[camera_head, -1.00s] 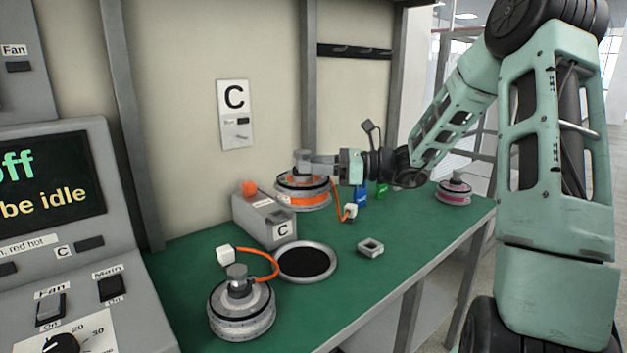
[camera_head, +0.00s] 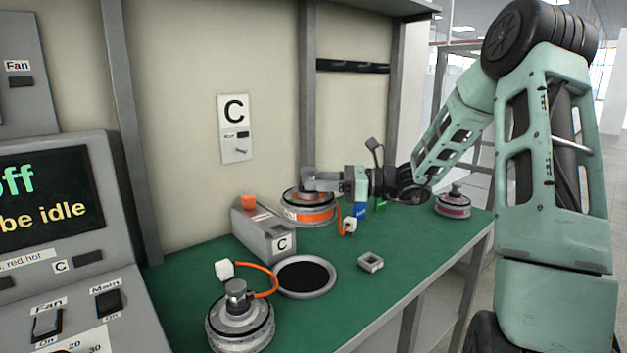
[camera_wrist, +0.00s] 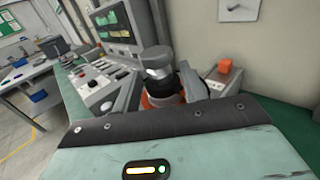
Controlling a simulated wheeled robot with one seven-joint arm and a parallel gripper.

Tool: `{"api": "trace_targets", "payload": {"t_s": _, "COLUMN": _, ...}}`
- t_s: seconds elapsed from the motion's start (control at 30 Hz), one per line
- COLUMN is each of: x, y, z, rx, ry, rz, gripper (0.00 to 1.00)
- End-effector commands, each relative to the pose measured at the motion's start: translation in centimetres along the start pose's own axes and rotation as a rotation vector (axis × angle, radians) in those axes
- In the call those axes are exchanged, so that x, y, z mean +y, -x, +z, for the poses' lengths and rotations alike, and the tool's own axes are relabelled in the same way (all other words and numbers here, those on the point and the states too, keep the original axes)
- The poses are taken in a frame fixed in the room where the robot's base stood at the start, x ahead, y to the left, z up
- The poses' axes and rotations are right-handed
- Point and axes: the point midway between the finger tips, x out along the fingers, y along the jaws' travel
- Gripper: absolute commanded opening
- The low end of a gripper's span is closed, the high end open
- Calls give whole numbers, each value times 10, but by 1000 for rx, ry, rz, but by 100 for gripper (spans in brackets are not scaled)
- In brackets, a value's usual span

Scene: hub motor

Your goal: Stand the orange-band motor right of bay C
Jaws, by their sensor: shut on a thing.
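The orange-band motor (camera_head: 315,217) is at the back of the green bench, to the right of the grey box marked C. Its orange cable hangs at its right side and ends in a white plug (camera_head: 349,224). My gripper (camera_head: 312,180) is shut on the motor's top shaft, reaching in from the right. The motor looks upright; whether its base touches the bench is hard to tell. In the wrist view the motor's shaft (camera_wrist: 157,68) stands between my fingers, with orange (camera_wrist: 160,98) below, mostly hidden by my gripper. The bay C sign (camera_head: 234,128) is on the back wall.
The grey C box (camera_head: 262,232) with an orange button stands close left of the motor. A round dark-centred ring (camera_head: 304,277), a grey motor (camera_head: 240,318), a small square part (camera_head: 370,262) and a pink-band motor (camera_head: 453,202) are on the green bench (camera_head: 410,250). Blue and green items stand behind the plug.

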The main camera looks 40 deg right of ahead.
Motion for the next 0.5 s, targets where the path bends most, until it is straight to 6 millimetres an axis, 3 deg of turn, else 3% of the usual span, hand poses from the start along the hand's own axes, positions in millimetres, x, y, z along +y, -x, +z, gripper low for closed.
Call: {"api": "trace_targets", "payload": {"t_s": 0.5, "x": -35, "y": 50, "z": 6, "rx": -5, "ry": 2, "rz": 0, "gripper": 0}}
